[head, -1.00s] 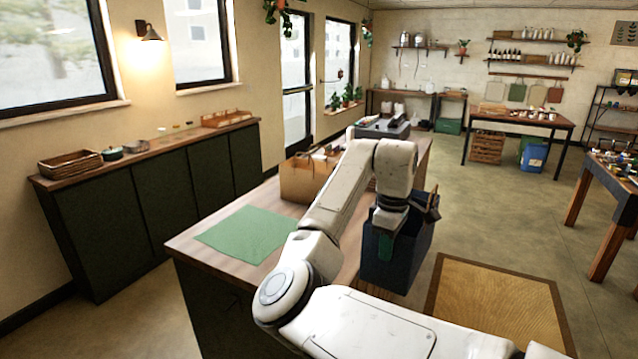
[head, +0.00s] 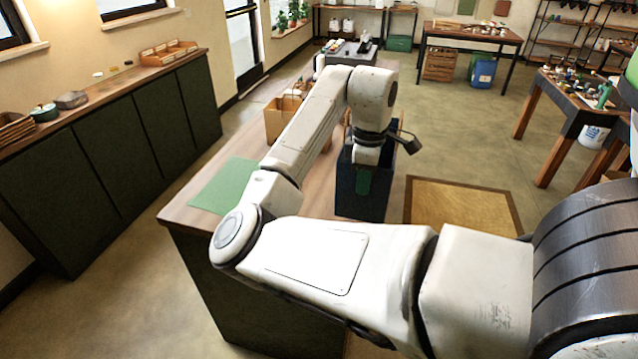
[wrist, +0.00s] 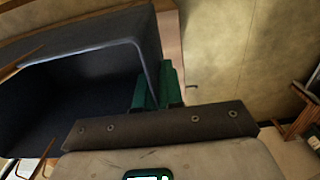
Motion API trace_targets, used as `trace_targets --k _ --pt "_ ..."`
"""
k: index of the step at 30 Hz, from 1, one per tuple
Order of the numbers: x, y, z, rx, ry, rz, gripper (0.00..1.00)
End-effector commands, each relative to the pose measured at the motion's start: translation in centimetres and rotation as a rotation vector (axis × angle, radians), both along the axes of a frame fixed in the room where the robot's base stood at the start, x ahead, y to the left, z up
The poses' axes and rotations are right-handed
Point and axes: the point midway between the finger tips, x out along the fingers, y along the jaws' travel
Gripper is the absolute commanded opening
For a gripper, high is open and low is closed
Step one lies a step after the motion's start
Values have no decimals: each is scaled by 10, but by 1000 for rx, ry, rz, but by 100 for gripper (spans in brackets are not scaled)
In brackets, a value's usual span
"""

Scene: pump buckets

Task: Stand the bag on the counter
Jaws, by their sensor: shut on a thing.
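The dark navy bag (head: 362,203) is open-topped and hangs upright below my wrist in the head view, in front of the counter (head: 222,215) top near its right edge. I cannot tell whether its base touches the wood. In the wrist view the bag (wrist: 60,105) fills the left side, its dark inside showing. In the head view my gripper (head: 363,180) shows as a green finger against the bag, and my arm hides part of the counter behind.
A green mat (head: 228,184) lies on the near counter top, left of the bag. A brown mat (head: 462,208) lies on the floor to the right. A worktable (head: 560,95) stands at right.

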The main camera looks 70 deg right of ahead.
Motion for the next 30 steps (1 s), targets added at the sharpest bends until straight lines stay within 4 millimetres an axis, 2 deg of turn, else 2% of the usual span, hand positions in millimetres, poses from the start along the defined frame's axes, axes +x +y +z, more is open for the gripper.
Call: trace_targets --k 6,12,22,30 --pt "49 -4 -24 2 4 5 0" --pt "76 -8 -60 0 4 2 0" --pt "94 -10 -78 0 1 0 0" --pt "97 -9 -110 2 1 -1 0"
